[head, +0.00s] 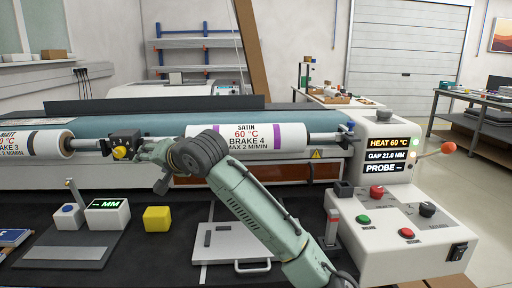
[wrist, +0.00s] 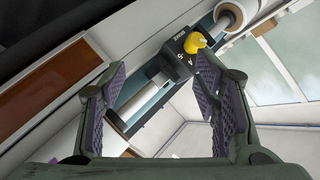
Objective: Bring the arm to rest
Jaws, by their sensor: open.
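My green arm reaches up from the bottom of the head view, and its gripper (head: 150,160) is beside the black block with a yellow knob (head: 124,145), in front of the machine. In the wrist view my gripper (wrist: 160,68) is open, with its two ridged dark pads spread apart and nothing held. The black block (wrist: 182,55) shows beyond the fingertips. A bare metal shaft (wrist: 145,100) shows between the fingers; I cannot tell how far off it is. The wrist hides part of the gripper in the head view.
A SATIN roll (head: 275,137) and a MATT roll (head: 35,143) lie along the machine. A control box (head: 400,225) stands at right. A yellow cube (head: 157,218), a display box (head: 106,216) and a white plate with a handle (head: 228,275) are on the dark bench.

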